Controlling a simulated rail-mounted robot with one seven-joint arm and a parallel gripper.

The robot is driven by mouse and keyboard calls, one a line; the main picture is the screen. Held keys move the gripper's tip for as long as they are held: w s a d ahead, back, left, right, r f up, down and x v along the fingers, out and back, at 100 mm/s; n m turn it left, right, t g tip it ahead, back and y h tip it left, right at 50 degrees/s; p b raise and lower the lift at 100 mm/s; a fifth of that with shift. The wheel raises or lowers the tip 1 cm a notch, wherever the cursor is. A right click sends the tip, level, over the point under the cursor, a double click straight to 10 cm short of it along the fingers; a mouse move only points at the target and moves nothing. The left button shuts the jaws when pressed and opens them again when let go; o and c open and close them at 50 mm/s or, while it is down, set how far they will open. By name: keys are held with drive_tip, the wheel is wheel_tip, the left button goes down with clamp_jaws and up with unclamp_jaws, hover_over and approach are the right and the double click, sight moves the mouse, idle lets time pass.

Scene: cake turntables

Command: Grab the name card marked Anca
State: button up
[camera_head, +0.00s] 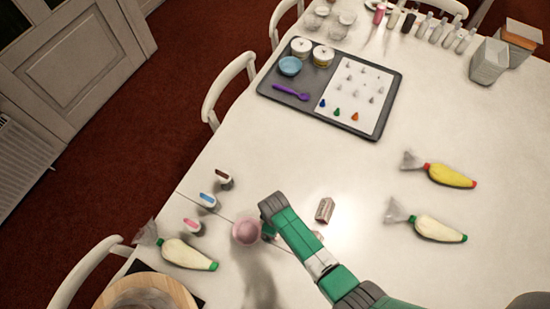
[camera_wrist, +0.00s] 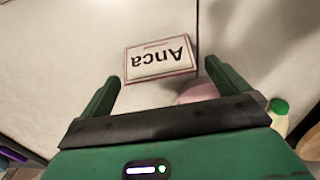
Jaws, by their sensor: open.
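The name card marked Anca (camera_wrist: 160,61) is white with a dark red border. It lies on the table in the wrist view, its lettering upside down. My gripper (camera_wrist: 161,78) is open, its two green fingers spread towards the card's near side with nothing held between them. In the head view my gripper (camera_head: 268,232) is mostly hidden by my arm, beside a pink round item (camera_head: 246,231).
The pink item (camera_wrist: 198,93) is close to my right finger in the wrist view. A grey tray (camera_head: 390,105) stands farther back. The table's middle is clear.

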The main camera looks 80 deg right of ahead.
wheel_tip(320, 180, down, 2)
drive_tip(key=shift+f, duration=0.25)
drive_tip(key=shift+c, duration=0.4)
drive_tip(key=c, duration=0.9)
drive_tip(key=shift+r, duration=0.1)
